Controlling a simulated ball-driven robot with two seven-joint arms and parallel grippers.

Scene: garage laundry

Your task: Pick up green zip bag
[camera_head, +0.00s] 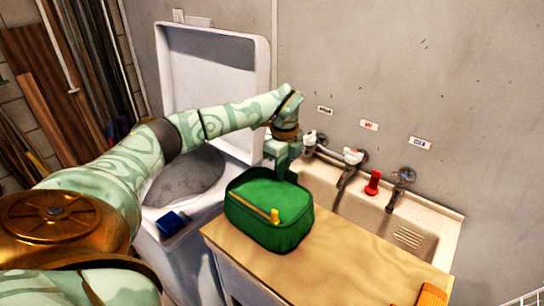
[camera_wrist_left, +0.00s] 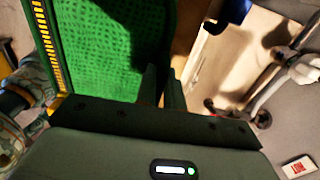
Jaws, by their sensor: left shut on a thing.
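The green zip bag (camera_head: 268,212) has a yellow zip pull and sits upright on the wooden counter beside the sink in the head view. My left gripper (camera_head: 284,172) reaches down to the bag's far edge, close to the sink, and is shut on it. In the left wrist view the bag (camera_wrist_left: 110,45) fills the upper left, with its yellow zip along the left side. The left fingers (camera_wrist_left: 162,88) are at the bag's edge; their exact hold is partly hidden. My right gripper is not in view.
The wooden counter (camera_head: 335,265) is clear right of the bag. Behind it is a sink (camera_head: 415,238) with taps (camera_head: 350,165) and a red item (camera_head: 374,182). An open top-loading washer (camera_head: 165,250) with a blue object (camera_head: 172,223) stands left. An orange cloth (camera_head: 432,295) lies at the front right.

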